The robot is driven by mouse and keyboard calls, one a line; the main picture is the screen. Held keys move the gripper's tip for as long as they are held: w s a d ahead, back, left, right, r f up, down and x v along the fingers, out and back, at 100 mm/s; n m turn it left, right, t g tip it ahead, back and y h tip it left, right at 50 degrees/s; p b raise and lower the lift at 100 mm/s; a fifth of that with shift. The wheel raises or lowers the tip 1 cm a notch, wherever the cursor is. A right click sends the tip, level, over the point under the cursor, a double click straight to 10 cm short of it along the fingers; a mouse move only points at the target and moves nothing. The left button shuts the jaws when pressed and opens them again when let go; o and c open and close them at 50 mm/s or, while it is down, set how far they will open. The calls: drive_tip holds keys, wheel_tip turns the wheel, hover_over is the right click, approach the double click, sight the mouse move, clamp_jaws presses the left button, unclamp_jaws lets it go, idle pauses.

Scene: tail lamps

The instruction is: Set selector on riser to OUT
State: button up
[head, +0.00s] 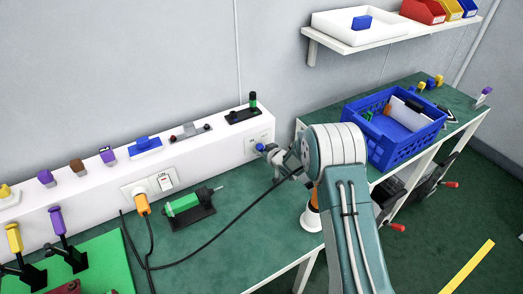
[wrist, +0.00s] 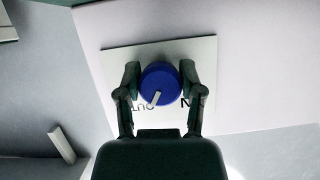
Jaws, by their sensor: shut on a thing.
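The selector is a round blue knob (wrist: 160,84) with a pale pointer mark, on a white square plate (wrist: 205,50) on the riser. In the wrist view the pointer slants to the lower left, towards the letters OUT. Part of another label, an N, shows at the lower right. My gripper (wrist: 159,76) has one finger on each side of the knob and is shut on it. In the head view the blue knob (head: 260,147) shows at the right end of the white riser (head: 215,150), with my gripper (head: 273,153) against it. My gripper's body hides part of the plate's lower edge.
Along the riser top stand several coloured knobs, a blue block (head: 146,146) and a black joystick (head: 243,111). A green tool (head: 185,205) lies on the green bench with a dark cable. A blue crate (head: 400,145) stands right of my arm. A white shelf (head: 400,30) hangs above.

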sight(257, 127)
drive_tip(key=o, duration=1.2)
drive_tip(key=shift+f, duration=0.15)
wheel_tip(257, 127, up, 10)
drive_tip(key=shift+a, duration=0.1)
